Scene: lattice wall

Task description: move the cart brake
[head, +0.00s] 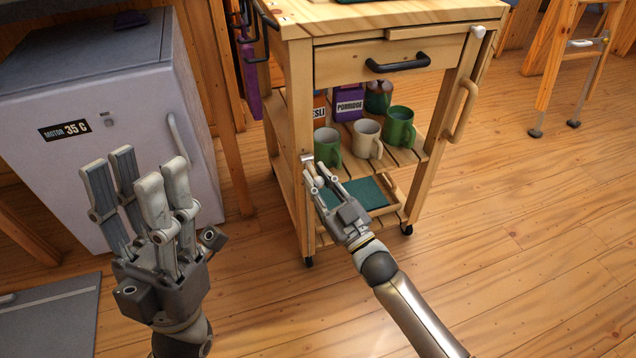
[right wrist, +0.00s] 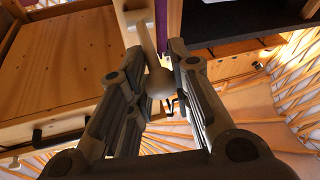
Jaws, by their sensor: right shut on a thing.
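The wooden cart (head: 297,110) stands in the middle of the head view. Its brake is a small light lever (head: 308,158) on the cart's front left leg, partly hidden by my fingers. My right gripper (head: 319,178) is at that leg and shut on the lever. In the right wrist view, the lever's rounded grey end (right wrist: 159,82) lies between the fingers of my right gripper (right wrist: 155,62). My left gripper (head: 143,185) is open and empty, fingers up, in front of the grey cabinet and away from the cart.
The cart carries green mugs (head: 399,128), a cream mug (head: 367,139) and boxes on its shelf. It has a black drawer handle (head: 398,63) and small casters. A grey cabinet (head: 95,110) stands left, a wooden stepladder (head: 565,60) far right. The floor right of the cart is clear.

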